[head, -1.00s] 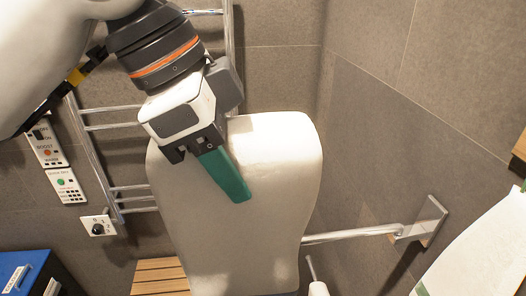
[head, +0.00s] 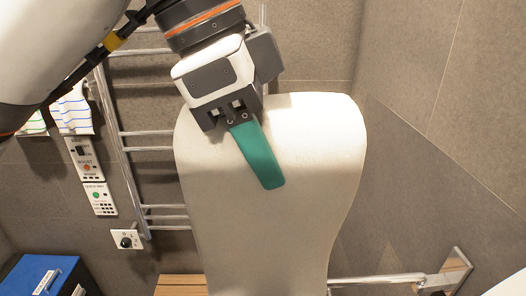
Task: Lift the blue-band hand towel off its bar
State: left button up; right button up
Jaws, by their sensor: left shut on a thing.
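The hand towel (head: 285,225) is a large off-white folded cloth with a rounded top, hanging in the middle of the head view. Its lower end is cut off by the frame, so its blue band does not show now. My left gripper (head: 262,165) points down over the top of the towel and is shut on it. One teal finger lies on the near face; the other finger is hidden by the cloth. The chrome bar (head: 375,281) shows low at the right, well below the towel's top. Whether the towel's lower end clears it is hidden. My right gripper is not in view.
A chrome ladder rail (head: 150,134) stands on the wall behind. Switch panels (head: 88,157) and blue-striped cloth (head: 72,112) are at the left. A blue box (head: 40,275) and a wooden slatted surface (head: 180,286) are below. A tiled wall closes the right side.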

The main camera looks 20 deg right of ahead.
aim_at(264, 114)
pick_arm(q)
notch_tip(264, 114, up, 3)
jog(key=shift+p, duration=0.6)
jog(key=s+a+b, duration=0.1)
jog(key=s+a, duration=0.1)
jog(key=s, duration=0.5)
jog(key=shift+s+a+f, duration=0.2)
jog(key=shift+s+f, duration=0.05)
jog(key=shift+s, duration=0.05)
